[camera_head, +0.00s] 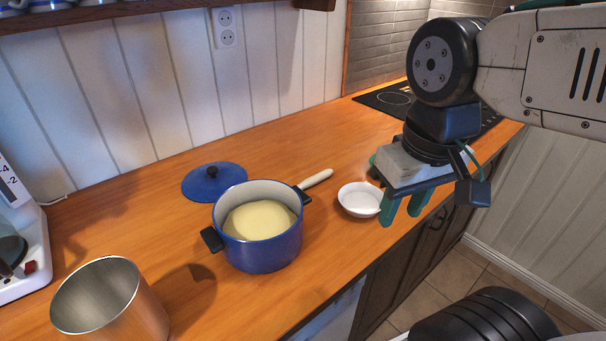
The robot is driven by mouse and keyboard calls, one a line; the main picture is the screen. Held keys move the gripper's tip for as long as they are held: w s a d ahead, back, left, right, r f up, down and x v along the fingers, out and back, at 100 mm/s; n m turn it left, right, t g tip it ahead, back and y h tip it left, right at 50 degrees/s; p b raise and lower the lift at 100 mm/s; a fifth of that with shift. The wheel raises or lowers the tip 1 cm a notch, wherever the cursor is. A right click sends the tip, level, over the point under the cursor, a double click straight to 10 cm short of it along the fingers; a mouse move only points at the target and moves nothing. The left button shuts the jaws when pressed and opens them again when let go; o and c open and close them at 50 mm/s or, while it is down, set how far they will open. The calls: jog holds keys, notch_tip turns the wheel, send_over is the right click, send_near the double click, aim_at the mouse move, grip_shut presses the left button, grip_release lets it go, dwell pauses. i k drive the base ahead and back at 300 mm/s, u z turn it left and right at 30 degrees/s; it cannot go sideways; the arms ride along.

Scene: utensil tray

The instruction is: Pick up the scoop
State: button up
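A cream-coloured handle (316,180) sticks out to the upper right beside the blue pot's (262,255) right black grip. It may be the scoop's handle; no scoop head can be made out, and the pot's rim and grip hide where it leads. My gripper (405,210) has green fingers pointing down, with a gap between them and nothing seen in it. It hangs near the counter's front edge, to the right of the handle and apart from it. A small white bowl (356,204) stands between them, its right edge close to the left finger in the picture.
The pot holds a pale yellow substance. A blue lid (214,183) lies behind it. A metal canister (96,296) stands at the front left, near a white appliance (22,235). A black hob (388,97) is at the back right. The wooden counter (320,135) is clear behind the bowl.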

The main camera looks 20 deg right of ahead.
aim_at(314, 179)
jog(key=k, duration=1.2)
jog(key=z, duration=0.55)
jog(key=i, duration=1.55)
jog(key=u, duration=0.75)
